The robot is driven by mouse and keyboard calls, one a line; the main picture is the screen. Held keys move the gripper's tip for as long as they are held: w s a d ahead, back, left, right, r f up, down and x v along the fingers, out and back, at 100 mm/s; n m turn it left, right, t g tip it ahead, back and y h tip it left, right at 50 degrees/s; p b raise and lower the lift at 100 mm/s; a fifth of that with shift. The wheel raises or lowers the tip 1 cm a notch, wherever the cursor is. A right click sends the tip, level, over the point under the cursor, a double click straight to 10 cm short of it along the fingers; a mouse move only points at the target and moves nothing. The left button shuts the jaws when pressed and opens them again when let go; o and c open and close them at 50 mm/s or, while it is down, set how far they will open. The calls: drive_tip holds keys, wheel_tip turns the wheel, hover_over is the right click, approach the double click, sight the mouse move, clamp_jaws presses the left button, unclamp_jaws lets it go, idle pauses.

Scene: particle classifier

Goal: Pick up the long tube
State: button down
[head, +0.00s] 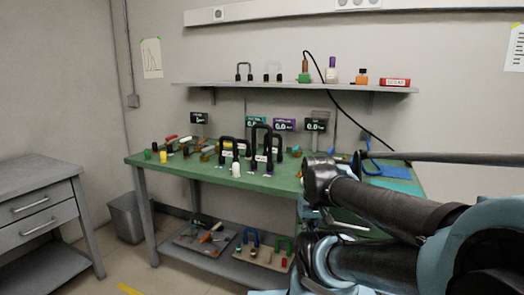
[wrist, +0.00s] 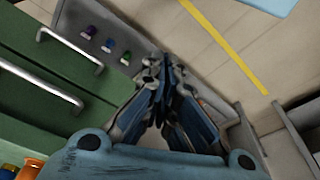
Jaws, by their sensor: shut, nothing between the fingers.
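My gripper (wrist: 164,68) shows in the wrist view with its fingers close together and nothing between them. It points over the floor beside a green drawer front. In the head view my arm fills the lower right and I cannot make out the fingers. A long, thin grey rod (head: 440,157) runs across the right of the head view, above my arm, from near the table's right end to the picture edge. I cannot tell whether it is the long tube. No other clearly long tube can be made out among the small items on the table.
A green workbench (head: 150,160) holds black handled frames, small displays and loose parts. A shelf (head: 220,86) hangs above it. Trays (head: 262,262) sit on its lower shelf. A grey drawer cabinet (head: 40,200) and a bin (head: 125,217) stand left.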

drive_tip(key=shift+w, duration=0.4)
drive_tip(key=c, duration=2.1)
unclamp_jaws()
drive_tip(key=shift+s+r, duration=0.15)
drive_tip(key=o, duration=0.7)
wheel_tip(320, 180, up, 2)
drive_tip(key=shift+a+r+m, duration=0.15)
drive_tip(key=shift+r+m, duration=0.1)
drive_tip(key=shift+m, duration=0.15)
drive_tip(key=w+a+r+m+y, duration=0.25)
drive_tip(key=w+r+m, duration=0.85)
drive_tip(key=w+r, duration=0.8)
drive_tip(key=w+a+r+m+y, duration=0.2)
drive_tip(key=w+r+m+y, duration=0.2)
drive_tip(key=w+r+m, duration=1.15)
drive_tip(key=n, duration=0.4)
approach(262, 126)
drive_tip(key=shift+t+h, duration=0.25)
drive_tip(key=shift+t, duration=0.05)
drive_tip(key=x, duration=0.5)
drive_tip(key=shift+w+a, duration=0.15)
drive_tip(key=shift+a, duration=0.1)
drive_tip(key=shift+w+x, duration=0.15)
drive_tip(key=shift+x, duration=1.15)
drive_tip(key=shift+w+x, duration=0.15)
drive_tip(key=shift+x, duration=1.1)
